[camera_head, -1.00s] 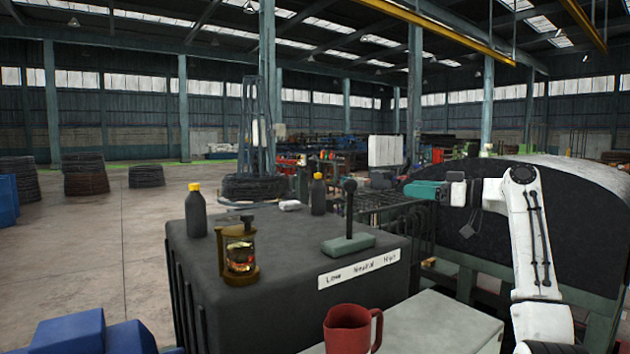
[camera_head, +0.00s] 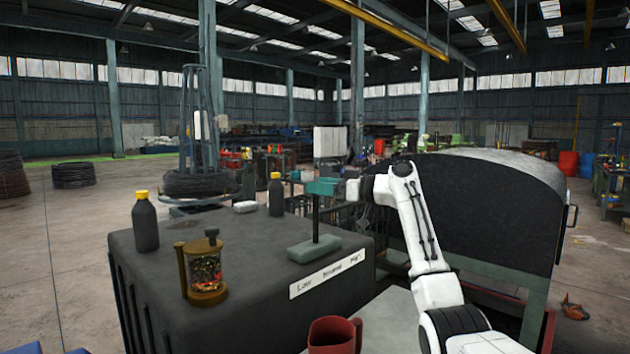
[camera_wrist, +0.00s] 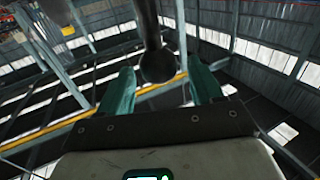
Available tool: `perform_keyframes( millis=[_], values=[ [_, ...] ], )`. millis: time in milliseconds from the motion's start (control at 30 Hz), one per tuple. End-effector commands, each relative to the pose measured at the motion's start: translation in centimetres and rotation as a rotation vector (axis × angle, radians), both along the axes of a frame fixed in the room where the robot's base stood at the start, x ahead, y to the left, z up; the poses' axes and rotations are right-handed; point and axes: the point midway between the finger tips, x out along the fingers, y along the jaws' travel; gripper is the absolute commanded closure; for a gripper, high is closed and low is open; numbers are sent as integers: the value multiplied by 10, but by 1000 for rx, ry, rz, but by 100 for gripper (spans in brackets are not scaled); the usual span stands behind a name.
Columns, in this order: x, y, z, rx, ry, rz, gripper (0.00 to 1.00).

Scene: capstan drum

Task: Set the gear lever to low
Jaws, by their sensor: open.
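The gear lever (camera_head: 315,222) rises from the middle of a grey-green base (camera_head: 313,249) on the dark cabinet. It looks upright, above the Neutral mark of the white Low, Neutral, High label (camera_head: 326,275). My gripper (camera_head: 306,181) is level with the lever's top and hides the knob in the head view. In the wrist view, the round black knob (camera_wrist: 158,66) and its shaft show between the two teal fingers of my open gripper (camera_wrist: 160,88), with room on both sides. I cannot tell whether anything touches.
A brass lantern (camera_head: 205,268) and two dark yellow-capped bottles, one at left (camera_head: 145,222) and one behind (camera_head: 276,195), stand on the cabinet (camera_head: 250,320). A red mug (camera_head: 334,336) stands in front. A large dark drum (camera_head: 490,205) fills the right.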

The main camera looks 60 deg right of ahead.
Motion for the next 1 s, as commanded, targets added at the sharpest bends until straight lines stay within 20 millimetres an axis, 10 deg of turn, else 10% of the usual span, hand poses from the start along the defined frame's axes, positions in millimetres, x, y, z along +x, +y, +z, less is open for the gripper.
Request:
perform_keyframes(
  millis=[533,1000],
  values=[
    [21,3,0,0,0,0,36],
    [20,3,0,0,0,0,81]
  ],
)
